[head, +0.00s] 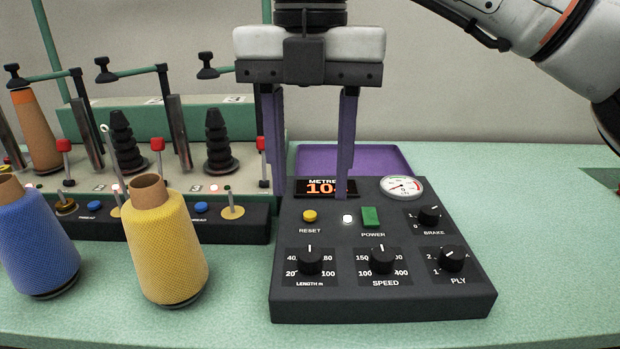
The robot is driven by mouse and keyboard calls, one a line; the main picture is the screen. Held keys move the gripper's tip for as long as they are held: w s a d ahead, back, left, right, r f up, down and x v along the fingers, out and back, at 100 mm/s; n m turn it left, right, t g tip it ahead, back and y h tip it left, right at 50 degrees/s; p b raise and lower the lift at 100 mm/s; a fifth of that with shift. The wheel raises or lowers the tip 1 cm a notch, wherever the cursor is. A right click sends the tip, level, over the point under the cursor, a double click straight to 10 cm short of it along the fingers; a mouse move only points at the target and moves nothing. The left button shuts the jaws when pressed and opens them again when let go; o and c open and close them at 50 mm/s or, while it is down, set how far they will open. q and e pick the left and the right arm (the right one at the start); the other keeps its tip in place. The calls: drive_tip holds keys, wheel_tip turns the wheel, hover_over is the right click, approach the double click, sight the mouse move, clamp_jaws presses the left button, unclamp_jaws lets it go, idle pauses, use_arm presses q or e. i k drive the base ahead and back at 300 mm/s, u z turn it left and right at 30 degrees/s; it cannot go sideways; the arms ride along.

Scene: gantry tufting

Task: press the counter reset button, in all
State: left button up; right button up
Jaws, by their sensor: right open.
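The dark control box (340,285) stands on the green table at the middle right. Its yellow reset button (309,216) sits at the upper left of the panel, above the label RESET. The orange counter display (325,187), labelled METRE, is partly hidden by a finger of my right gripper; the digits 10 show. My right gripper (312,190) points down over the back of the box, open and empty, with its two purple fingers apart. The fingertips appear behind and above the reset button, one to each side; I cannot tell whether they touch the box. My left gripper is not in view.
A green power switch (370,217), a white lit lamp (347,219), a gauge (401,188) and several black knobs share the panel. A yellow cone (165,250) and a blue cone (40,240) stand left. A purple tray (370,160) lies behind.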

sight(309, 216)
drive_tip(key=k, duration=1)
